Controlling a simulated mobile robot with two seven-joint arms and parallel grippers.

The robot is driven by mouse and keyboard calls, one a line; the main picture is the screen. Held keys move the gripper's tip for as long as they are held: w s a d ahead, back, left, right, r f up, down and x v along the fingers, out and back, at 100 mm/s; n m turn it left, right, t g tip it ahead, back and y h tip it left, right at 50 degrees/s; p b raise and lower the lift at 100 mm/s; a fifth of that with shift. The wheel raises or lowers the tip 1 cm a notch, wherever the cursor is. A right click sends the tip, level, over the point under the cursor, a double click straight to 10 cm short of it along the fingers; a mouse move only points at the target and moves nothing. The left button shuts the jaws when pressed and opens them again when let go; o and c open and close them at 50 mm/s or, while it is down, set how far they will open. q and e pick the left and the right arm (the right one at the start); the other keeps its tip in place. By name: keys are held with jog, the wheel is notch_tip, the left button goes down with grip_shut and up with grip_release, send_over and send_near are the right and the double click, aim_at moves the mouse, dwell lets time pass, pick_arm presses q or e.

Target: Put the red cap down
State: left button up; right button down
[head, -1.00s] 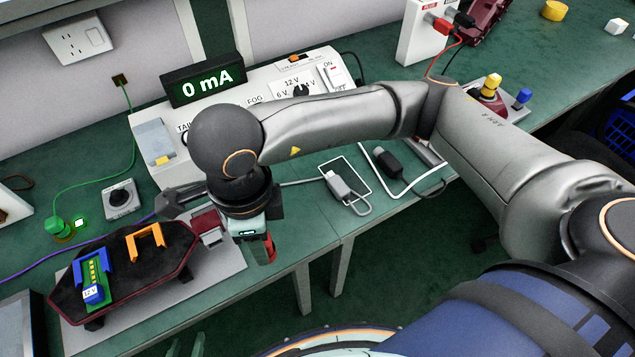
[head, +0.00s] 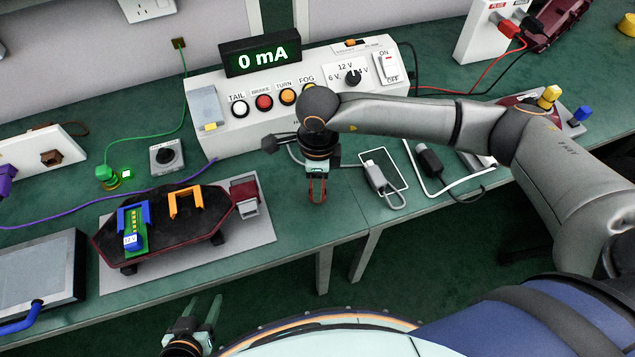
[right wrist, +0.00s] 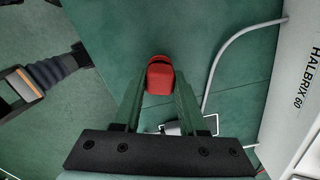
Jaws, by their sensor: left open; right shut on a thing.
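The red cap (right wrist: 159,76) is between the fingertips of my right gripper in the right wrist view. My right gripper (head: 317,190) is shut on it, pointing down over the green bench near its front edge, right of the lamp housing (head: 163,235). Red shows at its fingertips in the head view. I cannot tell whether the cap touches the bench. My left gripper (head: 204,318) is open and empty, low in front of the bench.
A white test box (head: 225,135) with coloured buttons stands behind my right gripper; its display (head: 260,57) reads 0 mA. A grey plug with a cable (head: 380,180) lies to the right. Bare bench surrounds the gripper.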

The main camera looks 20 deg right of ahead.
jog(key=shift+f, duration=0.6)
jog(key=shift+f, duration=0.1)
jog(key=shift+f+b, duration=0.15)
jog(key=shift+b, duration=0.15)
jog(key=shift+c, duration=2.3)
grip_release()
